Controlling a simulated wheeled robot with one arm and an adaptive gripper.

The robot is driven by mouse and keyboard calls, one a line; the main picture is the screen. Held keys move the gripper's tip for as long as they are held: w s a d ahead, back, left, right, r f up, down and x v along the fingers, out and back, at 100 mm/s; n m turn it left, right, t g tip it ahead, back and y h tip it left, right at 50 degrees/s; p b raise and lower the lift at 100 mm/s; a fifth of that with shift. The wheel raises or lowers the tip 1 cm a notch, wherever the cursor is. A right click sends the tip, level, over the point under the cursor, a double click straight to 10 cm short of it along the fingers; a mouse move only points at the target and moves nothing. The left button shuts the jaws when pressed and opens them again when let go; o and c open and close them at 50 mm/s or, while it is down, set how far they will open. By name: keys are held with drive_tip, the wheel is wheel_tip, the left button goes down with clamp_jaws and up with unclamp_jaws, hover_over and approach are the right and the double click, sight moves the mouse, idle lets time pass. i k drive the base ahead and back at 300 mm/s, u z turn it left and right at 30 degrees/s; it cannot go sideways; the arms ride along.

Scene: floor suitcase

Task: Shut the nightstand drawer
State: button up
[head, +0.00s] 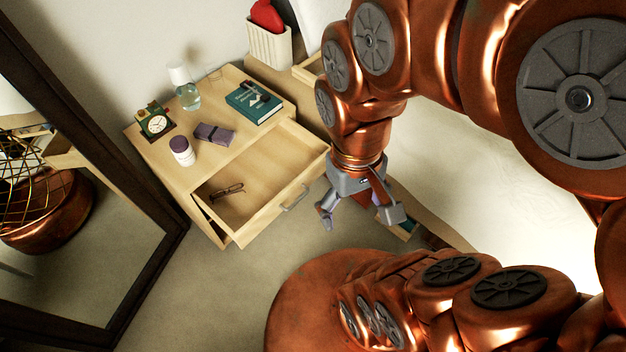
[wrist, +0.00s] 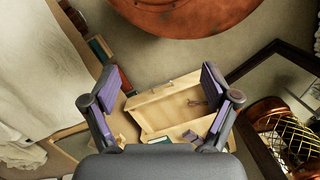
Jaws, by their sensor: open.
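The wooden nightstand (head: 178,162) stands against the wall in the head view. Its drawer (head: 262,205) is pulled well out, with a grey handle (head: 295,199) on its front. A pair of glasses (head: 227,191) lies inside the drawer. My gripper (head: 358,215) is open and empty, to the right of the drawer front and apart from the handle in the head view. In the wrist view the drawer (wrist: 165,103) shows between the spread fingers of my gripper (wrist: 163,108), with the glasses inside it.
On the nightstand top are a clock (head: 156,123), a purple-lidded jar (head: 182,151), a purple case (head: 214,133), a bottle (head: 187,92) and a teal book (head: 254,101). A dark-framed mirror (head: 150,275) stands at left. The bed (head: 480,185) is at right. Floor (head: 225,290) before the drawer is clear.

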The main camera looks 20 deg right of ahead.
sight(274, 171)
drive_tip(key=u, duration=0.45)
drive_tip(key=k, duration=1.15)
drive_tip(key=u, duration=0.45)
drive_tip(key=i, duration=0.7)
drive_tip(key=u, duration=0.05)
